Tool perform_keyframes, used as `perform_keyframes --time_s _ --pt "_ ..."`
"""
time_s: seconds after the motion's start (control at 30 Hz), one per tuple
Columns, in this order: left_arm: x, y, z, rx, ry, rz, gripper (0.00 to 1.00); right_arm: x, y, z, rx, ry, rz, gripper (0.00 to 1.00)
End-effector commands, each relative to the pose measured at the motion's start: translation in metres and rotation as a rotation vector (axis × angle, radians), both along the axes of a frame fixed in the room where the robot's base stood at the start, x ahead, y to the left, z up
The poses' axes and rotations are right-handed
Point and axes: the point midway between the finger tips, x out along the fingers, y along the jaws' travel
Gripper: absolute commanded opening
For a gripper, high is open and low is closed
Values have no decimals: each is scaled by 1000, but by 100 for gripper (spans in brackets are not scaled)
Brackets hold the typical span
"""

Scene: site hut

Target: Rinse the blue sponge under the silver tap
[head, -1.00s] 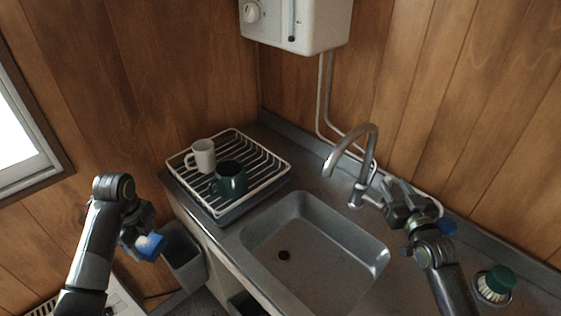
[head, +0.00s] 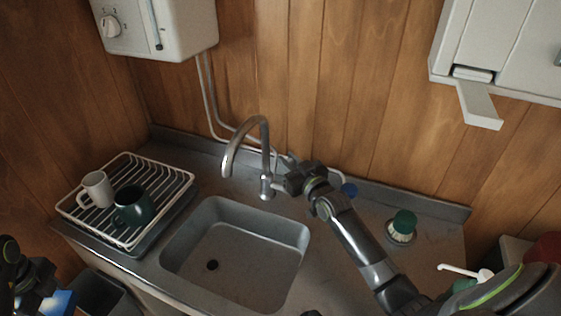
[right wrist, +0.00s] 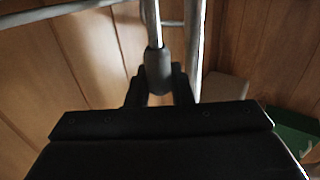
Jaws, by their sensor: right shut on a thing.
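The silver tap (head: 264,150) stands at the back rim of the sink (head: 235,250), its curved spout over the basin. My right gripper (head: 284,182) is beside the tap base, and its body hides most of the tap's lever. In the right wrist view, its fingers (right wrist: 159,92) are shut on the dark end of the tap lever (right wrist: 158,70), a thin metal rod. The blue sponge (head: 60,302) is at the lower left, in my left gripper (head: 48,300), left of and away from the sink. The frame edge cuts off part of both. No water shows at the spout.
A white dish rack (head: 128,160) with a white mug (head: 96,190) and a dark green mug (head: 132,207) stands left of the sink. A green-topped brush (head: 403,226) is on the right counter. A white heater (head: 160,25) and a cabinet (head: 510,50) hang on the wall.

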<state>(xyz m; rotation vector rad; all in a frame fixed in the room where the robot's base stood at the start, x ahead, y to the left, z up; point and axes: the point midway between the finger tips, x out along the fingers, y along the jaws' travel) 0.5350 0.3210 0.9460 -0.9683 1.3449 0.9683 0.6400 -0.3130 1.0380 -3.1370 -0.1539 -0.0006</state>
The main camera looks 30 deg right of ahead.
Motion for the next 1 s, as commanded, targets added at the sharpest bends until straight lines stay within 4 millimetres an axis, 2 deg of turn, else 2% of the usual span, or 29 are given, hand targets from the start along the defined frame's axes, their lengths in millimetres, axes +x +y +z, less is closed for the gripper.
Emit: perform_keyframes --time_s 0.27,0.6,0.93,0.97,1.0 --pt "0 0 -2 0 0 0 34 0 0 -1 -4 -2 0 0" --pt "0 0 -29 0 0 0 34 -8 9 -5 -89 -76 2 0" --pt "0 0 -28 0 0 0 34 -9 11 -1 -101 -88 2 0" --pt "0 0 -28 0 0 0 34 -9 11 -1 -101 -87 2 22" --pt "0 0 -28 0 0 0 34 -9 11 -1 -101 -87 2 28"
